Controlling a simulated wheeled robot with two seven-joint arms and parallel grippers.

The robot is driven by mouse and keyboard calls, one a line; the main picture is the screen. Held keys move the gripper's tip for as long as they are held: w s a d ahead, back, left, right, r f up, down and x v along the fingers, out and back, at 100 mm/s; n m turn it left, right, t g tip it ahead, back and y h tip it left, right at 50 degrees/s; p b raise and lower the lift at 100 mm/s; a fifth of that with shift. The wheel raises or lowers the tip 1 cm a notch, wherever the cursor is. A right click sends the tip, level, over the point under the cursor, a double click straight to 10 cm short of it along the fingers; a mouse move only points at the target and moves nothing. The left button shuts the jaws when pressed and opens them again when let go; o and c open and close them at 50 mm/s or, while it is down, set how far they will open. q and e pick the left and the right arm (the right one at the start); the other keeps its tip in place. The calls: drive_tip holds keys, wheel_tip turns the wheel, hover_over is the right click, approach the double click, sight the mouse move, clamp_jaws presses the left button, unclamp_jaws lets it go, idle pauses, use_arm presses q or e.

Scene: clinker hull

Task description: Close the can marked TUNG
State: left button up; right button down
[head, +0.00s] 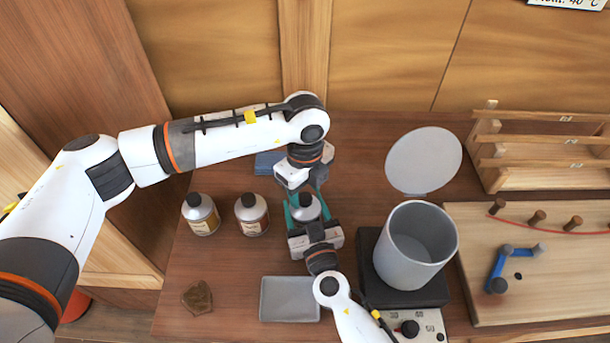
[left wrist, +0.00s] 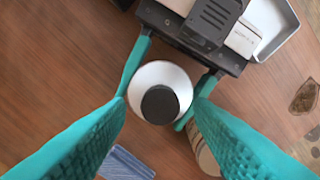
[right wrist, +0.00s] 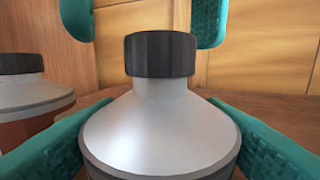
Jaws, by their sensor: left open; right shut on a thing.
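A grey-shouldered can with a black cap (head: 306,200) stands between my two grippers on the table. No lettering on it is visible. My right gripper (head: 309,217) is shut on its body, with a finger on each side. In the right wrist view, the black cap (right wrist: 160,54) sits on the neck; whether it is tight cannot be told. My left gripper (left wrist: 160,104) is open above the can, its fingers either side of the cap and apart from it. They also show at the top of the right wrist view. Two similar capped cans (head: 201,214) (head: 252,214) stand to the left, their labels unreadable.
A grey pot (head: 412,275) with its lid raised stands on a dark hotplate at right. A grey tray (head: 289,316) and a brown lump (head: 197,298) lie in front. A blue block (head: 268,163) lies behind. A pegged board (head: 570,290) and wooden rack (head: 545,180) fill the right.

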use_arm(q)
drive_tip(key=shift+f, duration=0.65)
drive_tip(key=c, duration=1)
